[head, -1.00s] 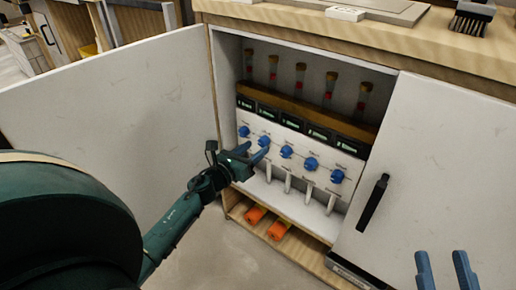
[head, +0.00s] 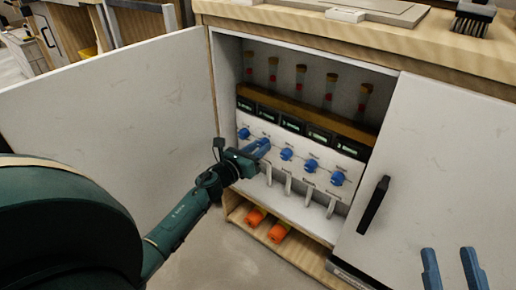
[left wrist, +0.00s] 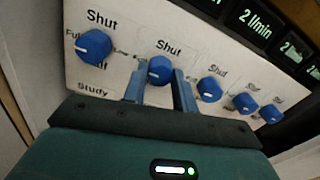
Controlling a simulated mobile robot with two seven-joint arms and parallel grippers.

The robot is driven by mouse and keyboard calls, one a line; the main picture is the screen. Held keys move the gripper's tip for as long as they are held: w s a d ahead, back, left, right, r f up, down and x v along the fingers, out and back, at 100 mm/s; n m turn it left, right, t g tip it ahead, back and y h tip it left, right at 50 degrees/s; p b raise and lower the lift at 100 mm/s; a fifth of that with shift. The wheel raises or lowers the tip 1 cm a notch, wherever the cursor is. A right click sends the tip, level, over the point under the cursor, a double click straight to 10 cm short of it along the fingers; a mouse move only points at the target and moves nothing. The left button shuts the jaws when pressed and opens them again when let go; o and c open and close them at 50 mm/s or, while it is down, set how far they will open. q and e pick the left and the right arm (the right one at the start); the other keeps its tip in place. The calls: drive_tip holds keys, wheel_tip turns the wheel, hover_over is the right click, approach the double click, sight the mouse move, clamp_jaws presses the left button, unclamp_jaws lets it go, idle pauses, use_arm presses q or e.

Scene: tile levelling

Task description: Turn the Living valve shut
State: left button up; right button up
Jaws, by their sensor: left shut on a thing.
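A white panel (head: 297,163) inside the open cabinet carries a row of blue valve knobs. My left gripper (head: 265,146) is at the second knob from the left, its blue fingers on either side of it. The left wrist view shows this knob (left wrist: 160,69) between the fingers (left wrist: 160,88), and the gripper is shut on it. "Shut" is printed above it; its name below is hidden by the gripper, so I cannot read which knob is Living. The leftmost knob (left wrist: 93,47) is labelled Study. My right gripper (head: 452,270) is open and empty at the lower right.
The left cabinet door (head: 110,110) stands open beside my left arm. The right door (head: 430,170) has a black handle (head: 373,204). Small displays (head: 293,124) and glass tubes (head: 301,77) sit above the knobs. Orange-ended cylinders (head: 255,216) lie on the lower shelf.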

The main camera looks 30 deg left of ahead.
use_arm(q)
drive_tip(key=shift+c, duration=0.7)
drive_tip(key=shift+n, duration=0.3)
